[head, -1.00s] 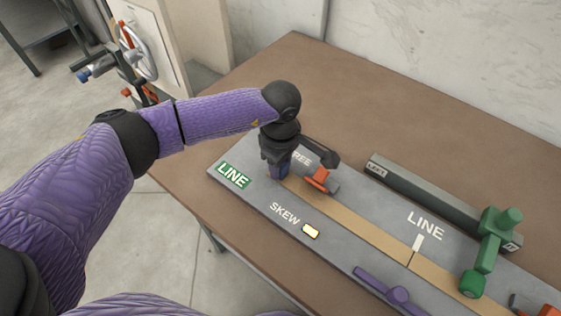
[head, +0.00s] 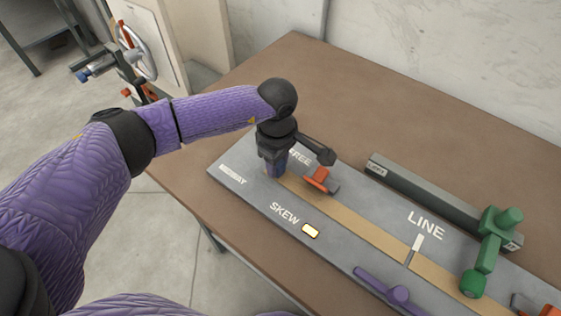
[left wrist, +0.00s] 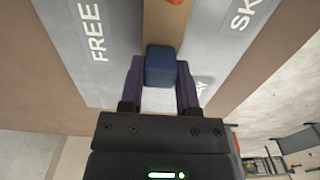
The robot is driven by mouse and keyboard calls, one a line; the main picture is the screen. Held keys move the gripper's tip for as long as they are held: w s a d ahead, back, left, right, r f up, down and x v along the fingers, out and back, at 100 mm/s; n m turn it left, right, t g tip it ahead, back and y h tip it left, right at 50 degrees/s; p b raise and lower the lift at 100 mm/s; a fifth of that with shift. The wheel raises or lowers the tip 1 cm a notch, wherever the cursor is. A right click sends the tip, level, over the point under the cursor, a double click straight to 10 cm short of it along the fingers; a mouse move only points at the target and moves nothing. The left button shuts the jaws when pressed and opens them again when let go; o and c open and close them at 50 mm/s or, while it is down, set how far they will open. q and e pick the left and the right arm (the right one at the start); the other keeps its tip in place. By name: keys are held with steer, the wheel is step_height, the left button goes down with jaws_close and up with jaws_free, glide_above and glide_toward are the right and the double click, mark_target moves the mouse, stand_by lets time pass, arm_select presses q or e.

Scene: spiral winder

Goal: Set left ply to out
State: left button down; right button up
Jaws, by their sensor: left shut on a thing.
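My left gripper (head: 274,168) is over the left end of the grey board in the head view. In the left wrist view, its two fingers (left wrist: 161,85) are shut on a blue block (left wrist: 160,65), one finger on each side. The block is at the end of a tan strip (head: 340,224) that runs along the board. Most of the block is hidden by the gripper in the head view. Beside it on the board is a label reading MIDWAY (head: 232,175). No label reading "out" is legible. My right gripper is not in view.
The grey board (head: 330,255) bears FREE, SKEW and LINE lettering. An orange clip (head: 318,177) sits beside my gripper. A green crank (head: 488,252), a dark grey bar (head: 425,190) and a purple lever (head: 397,295) are to the right. The brown table (head: 400,115) is bare behind.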

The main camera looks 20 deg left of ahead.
mark_target(250, 155)
arm_select(q)
steer(key=a+b, duration=0.1)
steer(key=a, duration=0.1)
steer(key=w+a, duration=0.1)
steer(key=a, duration=0.1)
steer(key=w+a+b, duration=0.1)
steer(key=a, duration=0.1)
steer(key=shift+w+a+f+b, duration=0.15)
steer(key=shift+w+a+b, duration=0.1)
steer(key=shift+a+b, duration=0.05)
steer(key=shift+a, duration=0.25)
steer(key=shift+w+r, duration=0.1)
steer(key=shift+r, duration=0.1)
steer(key=c, duration=0.7)
jaws_free()
steer(key=o, duration=0.4)
steer(key=shift+a, duration=0.15)
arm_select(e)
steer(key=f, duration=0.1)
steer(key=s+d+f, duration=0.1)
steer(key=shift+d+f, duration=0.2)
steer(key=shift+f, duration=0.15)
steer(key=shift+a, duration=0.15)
